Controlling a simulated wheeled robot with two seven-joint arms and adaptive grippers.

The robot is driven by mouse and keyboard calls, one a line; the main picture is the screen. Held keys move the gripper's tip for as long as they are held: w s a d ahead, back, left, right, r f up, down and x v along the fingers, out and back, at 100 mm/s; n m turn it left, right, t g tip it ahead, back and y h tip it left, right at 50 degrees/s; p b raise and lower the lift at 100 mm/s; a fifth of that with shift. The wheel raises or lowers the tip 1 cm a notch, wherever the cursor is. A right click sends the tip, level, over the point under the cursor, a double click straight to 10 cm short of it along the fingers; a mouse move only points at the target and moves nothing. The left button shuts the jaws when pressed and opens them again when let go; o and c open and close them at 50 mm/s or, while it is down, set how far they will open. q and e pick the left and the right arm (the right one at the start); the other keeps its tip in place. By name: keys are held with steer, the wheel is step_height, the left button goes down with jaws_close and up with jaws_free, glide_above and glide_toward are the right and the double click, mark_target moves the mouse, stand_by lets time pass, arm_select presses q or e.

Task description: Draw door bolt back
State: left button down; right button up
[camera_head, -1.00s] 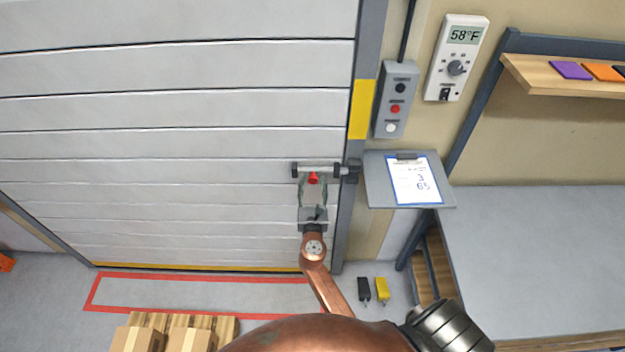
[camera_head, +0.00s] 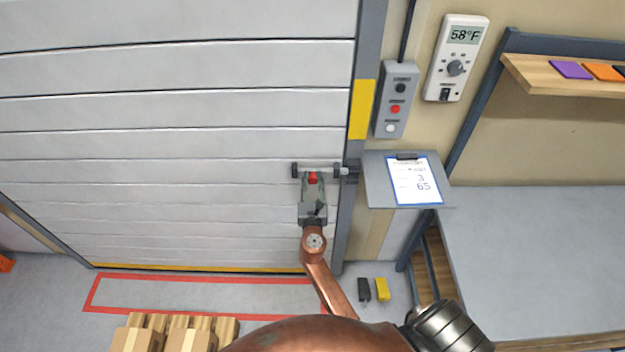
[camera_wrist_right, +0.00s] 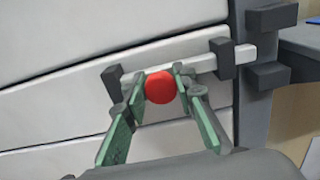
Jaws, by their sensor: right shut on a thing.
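The door bolt (camera_head: 325,168) is a pale bar lying across the right edge of the white slatted door (camera_head: 180,112), held by dark brackets. It also shows in the wrist view (camera_wrist_right: 202,66), its right end reaching the dark keeper blocks (camera_wrist_right: 266,76) on the door post. I cannot tell how far the end sits between them. The red knob (camera_wrist_right: 160,87) sticks out from the bar. My right gripper (camera_head: 312,180) is shut on the knob, one green-grey finger on each side of it in the wrist view (camera_wrist_right: 160,92). My left gripper is not in view.
A grey button box (camera_head: 396,98) and a thermostat (camera_head: 457,58) hang right of the door post. A clipboard shelf (camera_head: 379,188) juts out close beside the bolt. Boxes on a pallet (camera_head: 189,336) stand at lower left. A grey table (camera_head: 540,260) fills the right.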

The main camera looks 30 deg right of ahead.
jaws_close()
steer(key=shift+w+a+f, duration=0.1)
steer(key=shift+w+a, duration=0.2)
steer(key=shift+a, duration=0.2)
steer(key=o, duration=0.9)
jaws_free()
steer(key=shift+o, duration=0.2)
steer(key=v, duration=0.7)
steer(key=shift+s, duration=0.3)
steer(key=shift+a, duration=0.1)
